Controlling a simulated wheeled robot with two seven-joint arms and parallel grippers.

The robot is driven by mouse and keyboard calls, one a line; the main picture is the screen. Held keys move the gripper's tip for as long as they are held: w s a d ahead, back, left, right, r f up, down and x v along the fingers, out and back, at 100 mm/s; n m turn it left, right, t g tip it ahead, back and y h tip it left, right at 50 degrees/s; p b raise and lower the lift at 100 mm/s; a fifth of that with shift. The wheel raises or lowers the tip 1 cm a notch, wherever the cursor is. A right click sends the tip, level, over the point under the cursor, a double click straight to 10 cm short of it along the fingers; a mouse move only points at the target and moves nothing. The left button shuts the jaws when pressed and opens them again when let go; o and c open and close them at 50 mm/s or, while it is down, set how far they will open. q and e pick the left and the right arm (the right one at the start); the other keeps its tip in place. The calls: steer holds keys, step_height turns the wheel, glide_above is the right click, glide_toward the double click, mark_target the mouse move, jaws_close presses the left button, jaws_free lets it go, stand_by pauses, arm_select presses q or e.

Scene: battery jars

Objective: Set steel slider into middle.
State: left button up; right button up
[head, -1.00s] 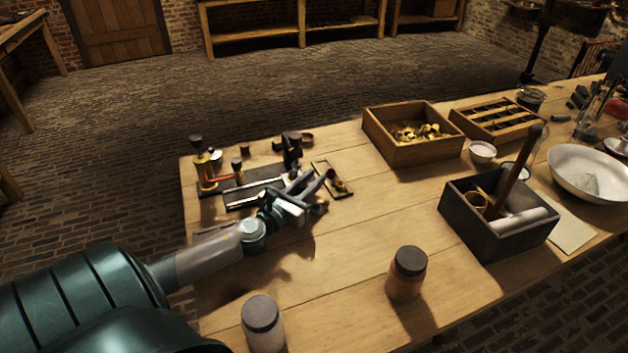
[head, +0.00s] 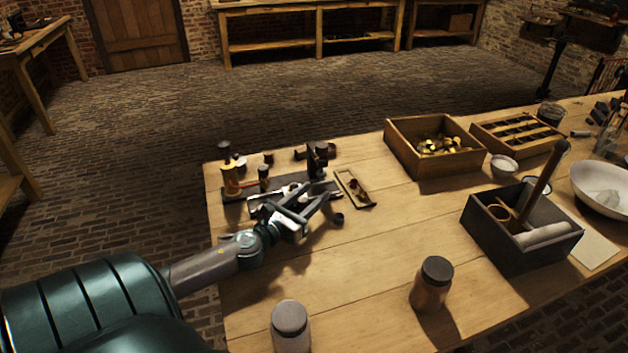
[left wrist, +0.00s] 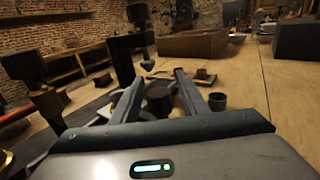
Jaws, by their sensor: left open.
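A bench apparatus stands at the left of the table in the head view, with brass posts (head: 230,180) and a dark upright post (head: 317,160). A pale steel bar (head: 262,197), perhaps the steel slider, lies along it, partly hidden by my gripper. My left gripper (head: 322,201) is open over the apparatus's near right side. In the left wrist view its fingers (left wrist: 158,88) are spread, with a dark round knob or cylinder (left wrist: 160,99) showing between them; I cannot tell whether they touch it. The dark post (left wrist: 122,62) rises beyond the left finger. My right gripper is not in view.
A small tray (head: 345,183) lies right of the apparatus, with a small dark pot (head: 338,219) nearer. Two lidded jars (head: 431,285) (head: 290,325) stand in front. A wooden box (head: 404,160) and a dark tool box (head: 494,247) stand right. The middle tabletop is clear.

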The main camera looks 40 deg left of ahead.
arm_select(q)
steer(key=shift+r, duration=0.55)
step_height(320, 180, up, 3)
steer(key=shift+r+p, duration=0.1)
steer(key=shift+p, duration=0.4)
steer(key=w+d+r, duration=0.1)
steer(key=d+r, duration=0.2)
steer(key=d, duration=0.2)
steer(key=w+d+r+p, duration=0.1)
steer(key=d+r, duration=0.2)
steer(key=d, duration=0.3)
steer(key=shift+d+r, duration=0.25)
steer(key=shift+r, duration=0.1)
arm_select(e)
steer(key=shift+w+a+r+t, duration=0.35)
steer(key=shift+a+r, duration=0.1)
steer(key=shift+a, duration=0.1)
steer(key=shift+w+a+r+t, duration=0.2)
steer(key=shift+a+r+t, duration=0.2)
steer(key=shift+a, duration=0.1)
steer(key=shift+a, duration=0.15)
